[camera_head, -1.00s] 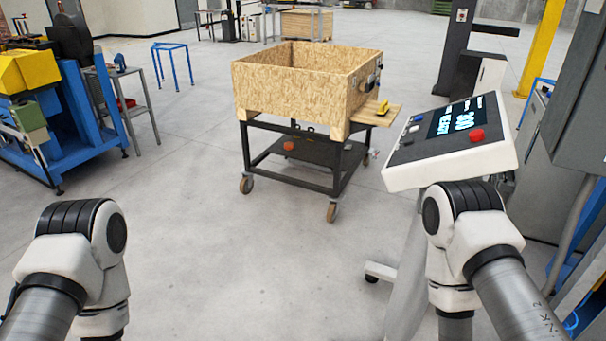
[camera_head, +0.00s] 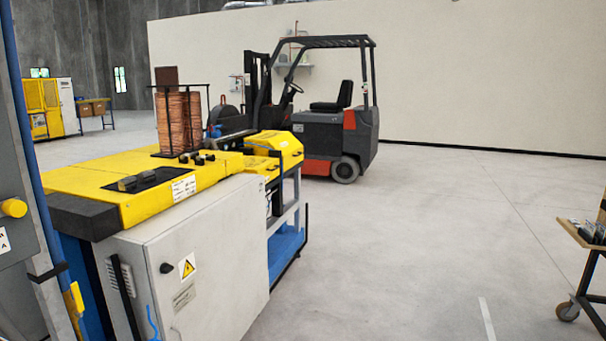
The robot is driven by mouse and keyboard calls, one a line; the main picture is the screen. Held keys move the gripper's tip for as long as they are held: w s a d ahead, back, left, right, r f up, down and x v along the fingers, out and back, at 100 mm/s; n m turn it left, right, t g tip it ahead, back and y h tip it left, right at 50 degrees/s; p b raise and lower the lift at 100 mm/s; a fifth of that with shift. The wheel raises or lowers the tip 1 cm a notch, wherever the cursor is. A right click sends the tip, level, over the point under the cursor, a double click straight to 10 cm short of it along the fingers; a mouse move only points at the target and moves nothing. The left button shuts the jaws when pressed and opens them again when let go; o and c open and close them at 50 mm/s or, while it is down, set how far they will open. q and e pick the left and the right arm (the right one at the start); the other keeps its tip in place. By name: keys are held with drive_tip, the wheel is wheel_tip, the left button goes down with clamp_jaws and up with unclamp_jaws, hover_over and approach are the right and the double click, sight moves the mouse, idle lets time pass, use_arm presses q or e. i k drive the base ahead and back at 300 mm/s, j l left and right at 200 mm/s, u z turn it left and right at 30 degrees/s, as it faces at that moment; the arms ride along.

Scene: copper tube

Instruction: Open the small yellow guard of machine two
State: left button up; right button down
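A machine with a long yellow top (camera_head: 75,181), a grey cabinet (camera_head: 215,255) and a blue base stands at the left. At its far end is a smaller yellow cover (camera_head: 275,143), which may be the small guard. It looks lowered, but it is too small to tell for sure. No label shows whether this is machine two. Neither of my grippers is in view.
A stack of copper tubes (camera_head: 178,122) stands on the machine. A forklift (camera_head: 325,128) is parked behind it. A grey cabinet edge with a yellow knob (camera_head: 13,207) is close at left. A wheeled cart (camera_head: 583,237) is at right. Open floor (camera_head: 420,240) lies between.

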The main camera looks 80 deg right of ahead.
sight(254, 171)
drive_tip(key=z, duration=2.6)
drive_tip(key=i, duration=0.2)
